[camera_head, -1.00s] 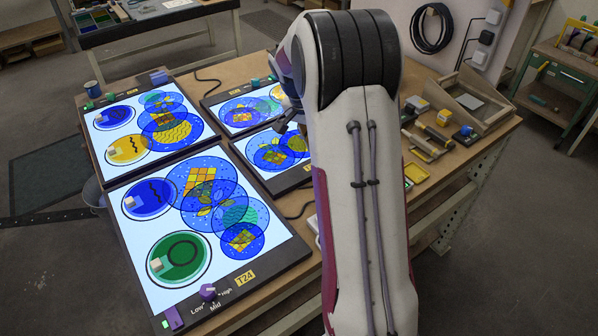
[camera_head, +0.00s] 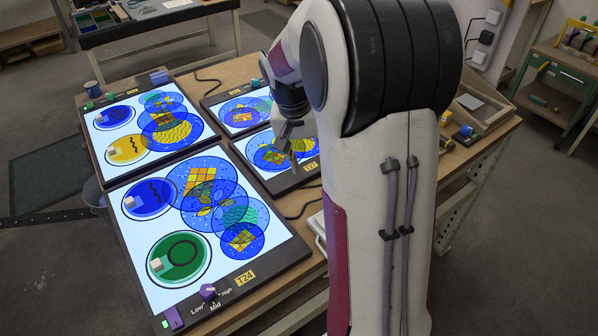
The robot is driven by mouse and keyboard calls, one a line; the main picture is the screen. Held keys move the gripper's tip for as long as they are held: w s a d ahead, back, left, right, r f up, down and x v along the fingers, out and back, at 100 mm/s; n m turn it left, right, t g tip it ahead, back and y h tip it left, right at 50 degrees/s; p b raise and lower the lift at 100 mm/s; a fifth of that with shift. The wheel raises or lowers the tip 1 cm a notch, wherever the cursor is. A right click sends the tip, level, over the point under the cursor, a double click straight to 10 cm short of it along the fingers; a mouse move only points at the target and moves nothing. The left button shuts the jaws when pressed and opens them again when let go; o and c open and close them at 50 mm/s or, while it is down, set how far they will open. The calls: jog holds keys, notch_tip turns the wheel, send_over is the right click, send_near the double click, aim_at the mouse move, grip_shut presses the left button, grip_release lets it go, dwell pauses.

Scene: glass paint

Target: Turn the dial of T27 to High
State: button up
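Panel T27 (camera_head: 268,171) is the lower right lit screen, with blue patterned circles on it. Its yellow T27 label (camera_head: 311,167) shows on the dark front frame. The dial of T27 is not visible; my arm covers the area right of the label. My gripper (camera_head: 287,152) is over the right part of this screen, fingers pointing down. I cannot tell whether its fingers are apart or closed, or how high they are.
Panel T24 (camera_head: 293,254) lies at the front left with a purple dial (camera_head: 208,292) marked Low, Mid and High. Two more lit panels lie behind.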

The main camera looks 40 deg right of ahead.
jog(key=s+a+r+n, duration=0.2)
jog(key=s+a, duration=0.1)
jog(key=a, duration=0.2)
jog(key=shift+s+a+r+t+y, duration=0.15)
jog(key=shift+s+r+t+y, duration=0.15)
jog(key=shift+s+r+t, duration=0.1)
jog(key=shift+n, duration=0.4)
dwell(0.4)
jog(key=s+a+r+n+t+y, duration=0.1)
jog(key=s+a+r+n+t, duration=0.1)
jog(key=s+a, duration=0.5)
jog(key=s+a+r+n+t, duration=0.2)
jog(key=s+a+r, duration=0.3)
jog(key=s+a, duration=0.3)
jog(key=shift+s+a+r+n+t+y, duration=0.2)
jog(key=shift+s+a+n+t+y, duration=0.15)
jog(key=shift+n, duration=0.45)
